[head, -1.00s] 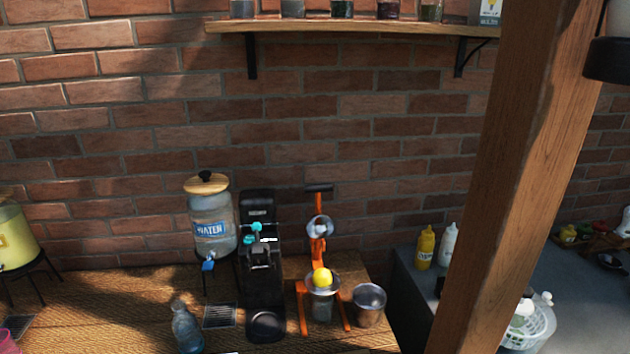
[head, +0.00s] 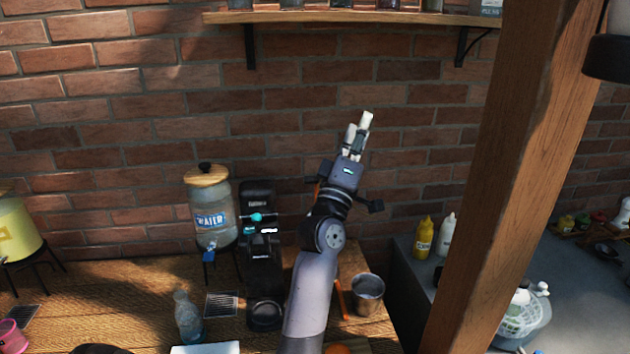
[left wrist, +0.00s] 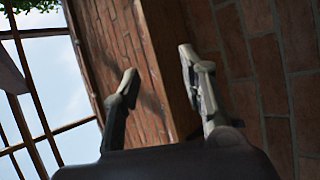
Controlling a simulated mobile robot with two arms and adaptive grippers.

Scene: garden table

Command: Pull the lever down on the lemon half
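The orange-framed juicer stands on the wooden table, mostly hidden behind my left arm. In the head view only slivers of its frame show, such as a leg (head: 341,298). Its lever handle, the press cup and the yellow lemon half are hidden now. My left gripper (head: 359,124) is raised in front of the brick wall, above the juicer's place in the picture, fingers pointing up. In the left wrist view its two fingers (left wrist: 160,72) are spread with nothing between them. My right gripper is not in view.
A black machine (head: 262,265) and a water dispenser (head: 211,215) stand left of the arm. A metal cup (head: 368,293) stands just right of it. A clear bottle (head: 187,318) is at front left. A wooden post (head: 510,180) rises at right; a shelf (head: 350,19) hangs above.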

